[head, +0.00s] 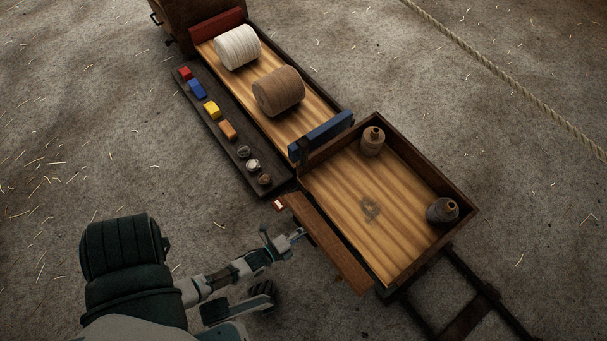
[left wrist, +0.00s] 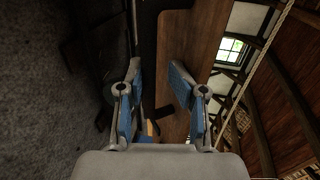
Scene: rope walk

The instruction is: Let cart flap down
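The cart (head: 455,181) has a wooden bed with low brown walls. Its flap (head: 328,243) is a long brown board on the side nearest my left arm, with a dark gap between it and the bed; it looks tilted outward, but I cannot tell the exact angle. My left gripper (head: 298,235) is at the outer side of the flap, near its middle. In the left wrist view the blue-padded fingers (left wrist: 155,88) stand apart, with the brown board (left wrist: 196,45) beyond them and partly behind the right-hand finger. Contact is unclear. My right gripper is not in view.
A small red-and-white piece (head: 278,205) sits by the flap's far end. Behind are a white spool (head: 237,47), a brown spool (head: 279,92), a blue bar (head: 325,132) and a dark shelf (head: 222,133) with small blocks.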

